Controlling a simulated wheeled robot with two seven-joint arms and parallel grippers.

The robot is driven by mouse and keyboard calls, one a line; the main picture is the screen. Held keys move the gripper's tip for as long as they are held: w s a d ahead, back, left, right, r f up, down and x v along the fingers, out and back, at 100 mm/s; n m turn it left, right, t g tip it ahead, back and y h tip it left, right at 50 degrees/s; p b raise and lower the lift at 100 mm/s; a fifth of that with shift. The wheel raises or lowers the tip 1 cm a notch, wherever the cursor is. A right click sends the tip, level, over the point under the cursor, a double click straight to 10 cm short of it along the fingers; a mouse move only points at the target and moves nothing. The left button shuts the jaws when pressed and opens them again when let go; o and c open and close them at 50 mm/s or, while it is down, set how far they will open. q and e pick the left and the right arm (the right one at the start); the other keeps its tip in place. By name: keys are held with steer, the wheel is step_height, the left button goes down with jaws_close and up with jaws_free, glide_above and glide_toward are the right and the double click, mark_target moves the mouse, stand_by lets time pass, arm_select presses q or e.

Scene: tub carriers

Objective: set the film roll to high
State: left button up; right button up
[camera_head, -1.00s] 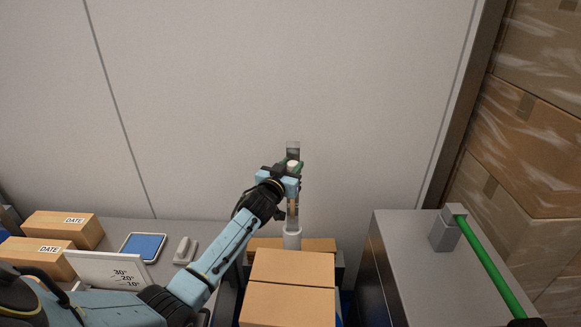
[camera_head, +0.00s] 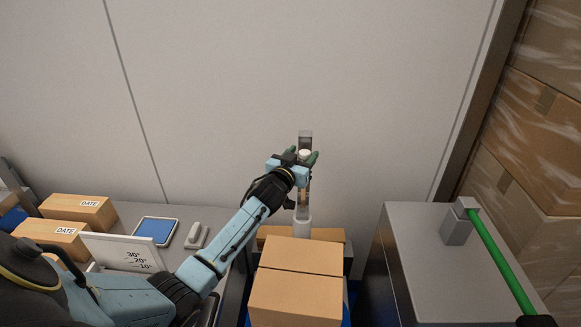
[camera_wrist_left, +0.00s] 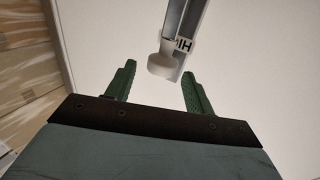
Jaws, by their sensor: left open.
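A grey upright post (camera_head: 305,205) stands against the wall behind the stacked cartons. A white round piece (camera_head: 305,154), which looks like the film roll or its knob, is near the top of the post. In the left wrist view the piece is just beyond the fingertips (camera_wrist_left: 159,76), with gaps visible. A white cylinder (camera_head: 302,228) is at the post's base.
Brown cartons (camera_head: 298,290) stand below the post. A grey cabinet (camera_head: 430,270) with a green bar (camera_head: 500,262) is at right. Wrapped boxes (camera_head: 545,130) line the right.

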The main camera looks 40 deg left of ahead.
arm_select(q)
steer(key=s+d, duration=0.1)
steer(key=s, duration=1.1)
steer(key=shift+s+d, duration=0.2)
steer(key=shift+d, duration=0.2)
